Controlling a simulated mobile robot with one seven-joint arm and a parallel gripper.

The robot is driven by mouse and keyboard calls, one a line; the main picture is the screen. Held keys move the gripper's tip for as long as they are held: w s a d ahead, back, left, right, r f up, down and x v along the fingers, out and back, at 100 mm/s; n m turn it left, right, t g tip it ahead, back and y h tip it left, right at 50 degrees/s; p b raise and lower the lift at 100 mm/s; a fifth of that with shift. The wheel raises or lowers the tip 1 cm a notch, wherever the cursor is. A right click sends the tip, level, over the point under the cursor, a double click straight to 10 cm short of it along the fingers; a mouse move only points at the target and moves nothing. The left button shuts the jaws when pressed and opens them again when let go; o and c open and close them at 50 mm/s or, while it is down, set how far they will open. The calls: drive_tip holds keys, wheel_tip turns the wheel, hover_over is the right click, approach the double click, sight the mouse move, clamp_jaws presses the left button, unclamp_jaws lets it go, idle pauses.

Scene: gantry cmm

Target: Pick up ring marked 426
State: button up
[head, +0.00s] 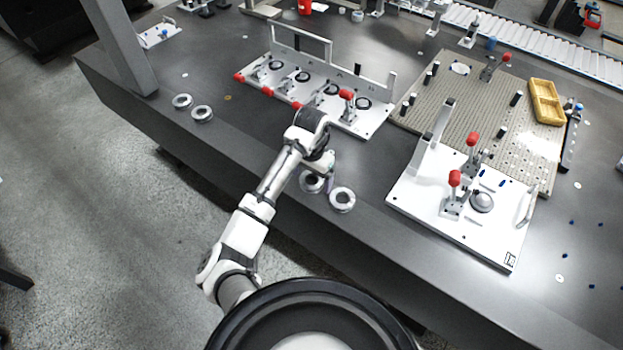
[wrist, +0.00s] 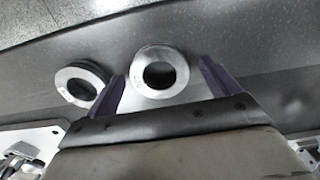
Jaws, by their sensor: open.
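Two thick metal rings lie near the bench's front edge. One ring (wrist: 160,51) is centred in the wrist view, between my open fingers, with a small mark on its lower-left face that I cannot read surely. In the head view this ring (head: 307,186) is partly hidden by my gripper (head: 328,185). The second ring (wrist: 68,97) lies just left of it in the wrist view, also with a small unclear mark; it shows in the head view (head: 342,207) to the right. My gripper (wrist: 162,69) is open and empty, above the first ring; contact cannot be told.
Two more rings (head: 201,113) lie farther left along the bench (head: 250,150) edge. A white fixture with red-tipped clamps (head: 375,122) stands behind my gripper, another white fixture (head: 420,195) to the right. A perforated plate (head: 430,110) with a yellow tray (head: 545,102) lies behind.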

drive_tip(key=c, duration=1.4)
drive_tip(key=shift+o, duration=0.2)
